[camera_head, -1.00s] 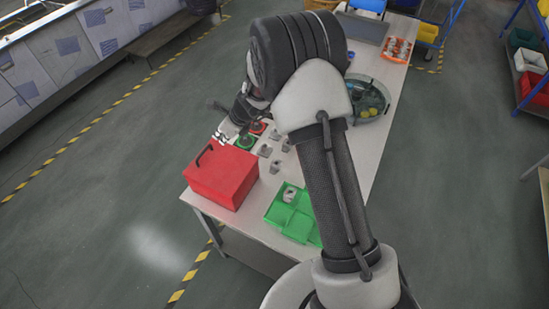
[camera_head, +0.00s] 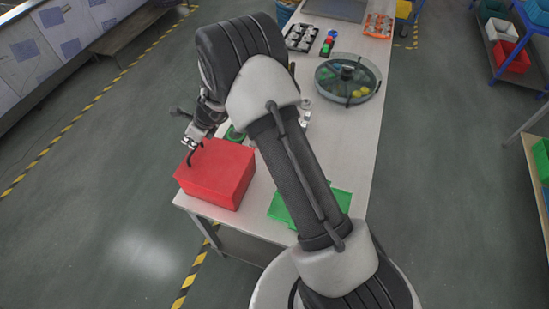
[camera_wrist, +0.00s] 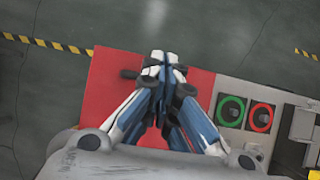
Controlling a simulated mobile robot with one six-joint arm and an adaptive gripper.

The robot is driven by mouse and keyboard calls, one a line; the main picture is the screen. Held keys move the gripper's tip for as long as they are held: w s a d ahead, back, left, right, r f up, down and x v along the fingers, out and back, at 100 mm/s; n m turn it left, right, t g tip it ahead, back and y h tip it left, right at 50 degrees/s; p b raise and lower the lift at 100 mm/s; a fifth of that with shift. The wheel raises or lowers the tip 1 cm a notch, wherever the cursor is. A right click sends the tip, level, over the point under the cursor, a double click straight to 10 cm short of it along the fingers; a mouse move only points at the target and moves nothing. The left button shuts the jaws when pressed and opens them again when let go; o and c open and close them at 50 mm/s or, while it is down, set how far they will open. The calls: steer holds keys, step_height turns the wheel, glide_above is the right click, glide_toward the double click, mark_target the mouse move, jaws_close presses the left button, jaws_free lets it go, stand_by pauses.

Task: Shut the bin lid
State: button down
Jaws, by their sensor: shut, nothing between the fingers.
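The red bin (camera_head: 216,172) stands at the near left corner of the table. Its red lid lies flat across the top, and no gap shows in these views. A black handle (camera_head: 196,153) rises at the lid's left edge. My gripper (camera_head: 189,143) is above the far left edge of the bin, close to the handle. In the wrist view my shut, empty gripper (camera_wrist: 162,60) is over the red lid (camera_wrist: 108,90), with part of the handle (camera_wrist: 129,73) beside the fingertips. I cannot tell whether they touch.
A green tray (camera_head: 338,200) is beside the bin, partly behind my arm. Green and red rings (camera_wrist: 231,110) lie on a grey plate near the bin. A round clear-topped tray (camera_head: 348,80) stands farther back. Floor to the left is open.

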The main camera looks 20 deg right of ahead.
steer(key=shift+b+x, duration=0.5)
steer(key=shift+x, duration=0.4)
steer(key=shift+s+f, duration=0.1)
steer(key=shift+d, duration=0.1)
